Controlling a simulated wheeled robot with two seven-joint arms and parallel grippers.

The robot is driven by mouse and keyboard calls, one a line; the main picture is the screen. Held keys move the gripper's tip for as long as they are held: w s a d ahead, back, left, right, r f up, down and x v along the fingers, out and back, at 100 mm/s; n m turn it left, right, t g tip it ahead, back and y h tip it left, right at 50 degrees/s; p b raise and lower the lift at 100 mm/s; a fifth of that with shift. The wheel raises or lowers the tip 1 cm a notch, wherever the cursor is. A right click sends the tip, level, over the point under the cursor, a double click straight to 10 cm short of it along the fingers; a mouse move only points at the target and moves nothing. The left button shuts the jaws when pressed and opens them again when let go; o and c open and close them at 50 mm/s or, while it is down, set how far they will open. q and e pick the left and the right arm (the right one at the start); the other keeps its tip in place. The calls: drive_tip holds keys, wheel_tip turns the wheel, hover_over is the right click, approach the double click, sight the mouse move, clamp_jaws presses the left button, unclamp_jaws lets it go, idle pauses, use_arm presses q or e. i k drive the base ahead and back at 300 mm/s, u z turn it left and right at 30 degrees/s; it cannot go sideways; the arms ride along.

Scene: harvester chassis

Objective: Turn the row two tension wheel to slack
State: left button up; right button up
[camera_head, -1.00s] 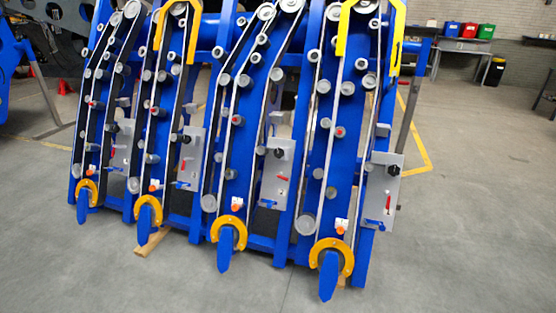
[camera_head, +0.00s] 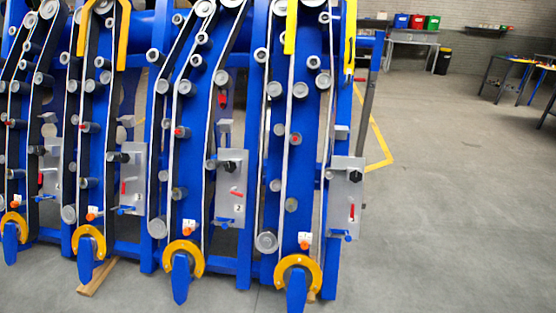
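The blue harvester chassis (camera_head: 307,140) stands upright ahead of me, with several rows of belts and grey rollers. Grey metal plates hang beside the rows. One plate (camera_head: 237,212), second from the right, carries a small mark that looks like a 2. On it are a black knob (camera_head: 230,167), a red lever (camera_head: 236,193) and a blue handle (camera_head: 221,221). The rightmost plate (camera_head: 341,205) has a similar black knob (camera_head: 355,176) and red lever (camera_head: 351,212). I cannot tell which part is the tension wheel or its setting. Neither gripper is in view.
Yellow horseshoe-shaped guards (camera_head: 183,257) and blue pointed tips stick out at the chassis foot. A wooden block (camera_head: 97,278) lies under it. Open grey floor (camera_head: 450,200) is to the right. A bench with coloured bins (camera_head: 417,22) stands at the back.

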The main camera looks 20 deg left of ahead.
sight(231, 166)
drive_tip(key=z, duration=0.25)
drive_tip(key=i, duration=0.8)
drive_tip(key=u, duration=0.4)
drive_tip(key=i, duration=0.6)
drive_tip(key=u, duration=0.5)
